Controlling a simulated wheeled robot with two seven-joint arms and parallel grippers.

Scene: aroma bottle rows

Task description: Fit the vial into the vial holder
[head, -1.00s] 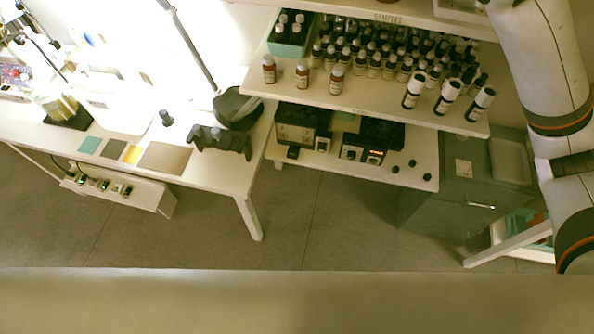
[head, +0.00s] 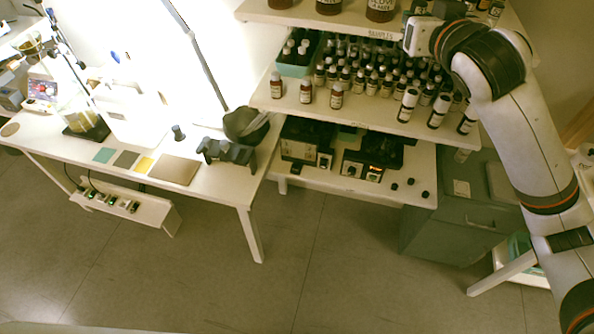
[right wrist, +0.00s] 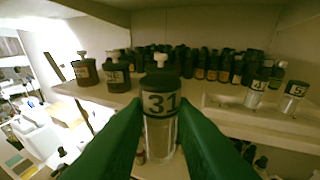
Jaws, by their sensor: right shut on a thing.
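A dark grey block with cutouts (head: 228,152), possibly the vial holder, stands on the left table. Two similar vials, 51 (right wrist: 256,92) and 57 (right wrist: 292,97), stand in a pale tray (right wrist: 225,104) on the right. My left gripper is not in view.
Brown jars (right wrist: 118,77) stand left of the vial on the top shelf. Rows of small bottles (head: 372,72) fill the shelf below. A dark bowl (head: 243,124) is behind the grey block, and flat coloured squares (head: 126,159) lie to its left. Open floor lies in front.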

